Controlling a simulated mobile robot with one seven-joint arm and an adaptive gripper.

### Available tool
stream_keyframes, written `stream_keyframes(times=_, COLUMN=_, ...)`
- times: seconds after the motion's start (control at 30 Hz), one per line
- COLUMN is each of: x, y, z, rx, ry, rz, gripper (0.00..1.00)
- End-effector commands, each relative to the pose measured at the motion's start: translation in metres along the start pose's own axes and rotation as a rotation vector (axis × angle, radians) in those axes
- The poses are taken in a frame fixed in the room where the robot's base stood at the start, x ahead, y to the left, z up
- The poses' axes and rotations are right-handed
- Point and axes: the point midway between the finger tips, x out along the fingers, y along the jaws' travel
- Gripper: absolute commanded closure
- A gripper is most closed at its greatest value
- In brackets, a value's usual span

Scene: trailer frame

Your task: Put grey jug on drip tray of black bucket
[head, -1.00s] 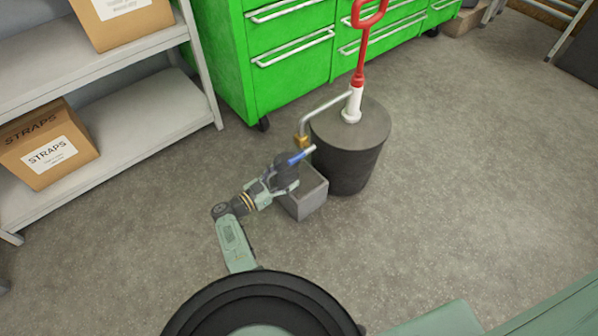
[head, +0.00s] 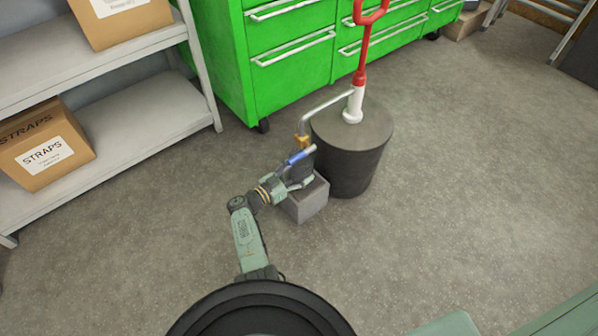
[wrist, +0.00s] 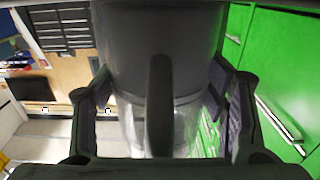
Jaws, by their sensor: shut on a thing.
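My gripper (wrist: 160,110) is shut on the grey jug (wrist: 160,40). The jug's dark handle faces the wrist camera, with a finger on each side of the body. In the head view the jug (head: 301,170) is a small dark shape, mostly upright, partly hidden by my gripper (head: 297,184). It is over the grey box-like drip tray (head: 308,208); I cannot tell whether it touches the tray. The tray stands on the floor against the black bucket (head: 348,165). The bucket's bent spout and brass tap (head: 301,141) are right above the jug.
A red-handled pump (head: 362,60) rises from the bucket lid. A green tool cabinet (head: 290,70) stands behind. A shelf with cardboard boxes (head: 45,150) is at the left. A blue-and-white piece (head: 298,158) crosses in front of the jug. Floor at right is clear.

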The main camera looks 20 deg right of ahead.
Motion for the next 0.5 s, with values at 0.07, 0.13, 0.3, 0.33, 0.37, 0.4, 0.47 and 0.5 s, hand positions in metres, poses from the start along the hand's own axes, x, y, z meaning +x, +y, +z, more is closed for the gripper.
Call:
stream_keyframes(times=0.07, x=-0.0001, y=-0.0002, z=0.0024, rx=0.000, ry=0.000, rz=0.000, gripper=0.33)
stream_keyframes(times=0.13, x=-0.0001, y=-0.0001, z=0.0019, rx=0.000, ry=0.000, rz=0.000, gripper=0.28)
stream_keyframes(times=0.3, x=-0.0001, y=0.0000, z=0.0020, rx=0.000, ry=0.000, rz=0.000, gripper=0.17)
stream_keyframes(times=0.33, x=-0.0001, y=0.0000, z=0.0020, rx=0.000, ry=0.000, rz=0.000, gripper=0.15)
stream_keyframes(times=0.37, x=-0.0001, y=0.0000, z=0.0020, rx=0.000, ry=0.000, rz=0.000, gripper=0.14)
stream_keyframes(times=0.4, x=-0.0001, y=0.0000, z=0.0020, rx=0.000, ry=0.000, rz=0.000, gripper=0.14)
stream_keyframes(times=0.47, x=-0.0001, y=0.0000, z=0.0020, rx=0.000, ry=0.000, rz=0.000, gripper=0.14)
stream_keyframes(times=0.5, x=-0.0002, y=0.0000, z=0.0020, rx=0.000, ry=0.000, rz=0.000, gripper=0.14)
